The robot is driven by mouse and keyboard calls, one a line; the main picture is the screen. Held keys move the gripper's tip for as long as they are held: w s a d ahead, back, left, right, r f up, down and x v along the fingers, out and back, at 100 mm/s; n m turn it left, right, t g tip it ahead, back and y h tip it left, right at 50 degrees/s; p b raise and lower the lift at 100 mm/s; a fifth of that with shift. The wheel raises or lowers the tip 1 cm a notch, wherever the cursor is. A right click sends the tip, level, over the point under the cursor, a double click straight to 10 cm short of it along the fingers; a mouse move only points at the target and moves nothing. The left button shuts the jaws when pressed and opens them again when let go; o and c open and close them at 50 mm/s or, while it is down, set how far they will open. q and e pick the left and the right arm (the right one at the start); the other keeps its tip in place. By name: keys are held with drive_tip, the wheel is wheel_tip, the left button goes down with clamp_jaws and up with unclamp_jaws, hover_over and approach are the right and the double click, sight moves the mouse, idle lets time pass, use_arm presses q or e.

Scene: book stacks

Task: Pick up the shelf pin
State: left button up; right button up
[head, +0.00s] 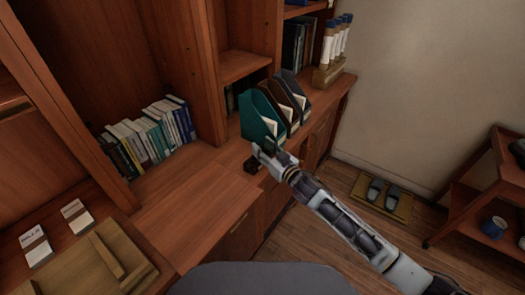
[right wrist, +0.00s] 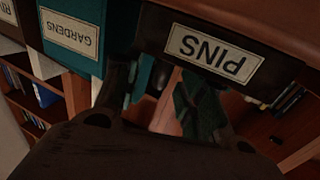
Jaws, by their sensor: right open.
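My right gripper (head: 260,155) is over the wooden counter, in front of the teal file box (head: 262,118). In the right wrist view its two fingers (right wrist: 162,98) stand apart, so it is open. A dark brown front with an upside-down PINS label (right wrist: 214,54) is close to the fingers. A small dark rounded shape (right wrist: 162,80) shows between the fingers; I cannot tell whether it is the shelf pin. I cannot pick out the pin in the head view, where the gripper covers part of the counter. My left gripper is not in view.
Brown and dark grey file boxes stand beside the teal one. A row of books (head: 150,138) stands in the shelf at left. A wooden tray (head: 95,265) and two label cards lie front left. The counter (head: 195,215) before the books is clear.

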drive_tip(key=shift+w+a, duration=0.2)
drive_tip(key=shift+w, duration=0.05)
idle(0.3)
clamp_jaws()
